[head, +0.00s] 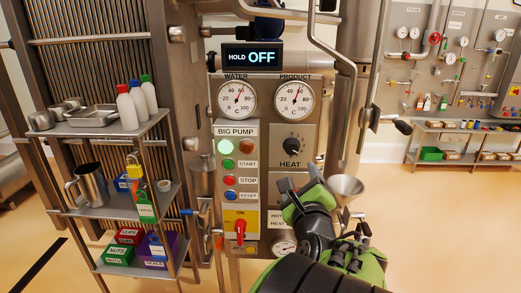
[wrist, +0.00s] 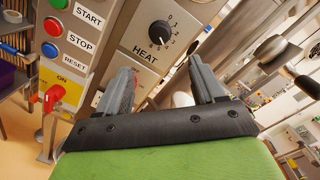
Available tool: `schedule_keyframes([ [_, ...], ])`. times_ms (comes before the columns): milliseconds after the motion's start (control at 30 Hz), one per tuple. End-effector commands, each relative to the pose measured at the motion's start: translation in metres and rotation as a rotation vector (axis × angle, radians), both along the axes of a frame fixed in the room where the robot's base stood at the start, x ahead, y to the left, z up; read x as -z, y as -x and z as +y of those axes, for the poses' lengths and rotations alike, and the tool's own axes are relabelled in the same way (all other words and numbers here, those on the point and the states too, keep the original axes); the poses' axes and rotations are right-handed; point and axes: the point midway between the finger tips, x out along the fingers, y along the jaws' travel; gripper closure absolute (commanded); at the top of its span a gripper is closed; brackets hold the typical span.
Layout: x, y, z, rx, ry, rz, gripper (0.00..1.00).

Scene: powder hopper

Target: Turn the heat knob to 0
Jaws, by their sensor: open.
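The heat knob (head: 292,144) is a black round knob on a grey plate marked HEAT, right of the pump buttons. In the wrist view the knob (wrist: 160,33) sits beyond my fingertips, with a numbered scale around its upper right; I cannot tell its exact setting. My gripper (wrist: 159,72) is open and empty, its two grey fingers apart and not touching the knob. In the head view my green and black arm reaches up from the lower right, with the gripper below and right of the knob.
Left of the heat plate is the BIG PUMP panel (head: 237,165) with START, STOP and RESET buttons and a red switch handle (head: 240,230). Pipes run at the right. A loaded shelf cart (head: 100,125) stands left.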

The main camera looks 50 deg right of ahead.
Motion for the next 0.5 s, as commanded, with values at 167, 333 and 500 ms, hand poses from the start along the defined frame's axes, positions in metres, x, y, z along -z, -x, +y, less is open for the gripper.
schedule_keyframes([
  [167,-0.008,-0.019,-0.017,-0.009,-0.007,0.002,0.32],
  [333,-0.008,-0.031,-0.029,-0.007,-0.009,0.001,0.32],
  [500,-0.008,-0.045,-0.043,-0.008,-0.006,0.001,0.32],
])
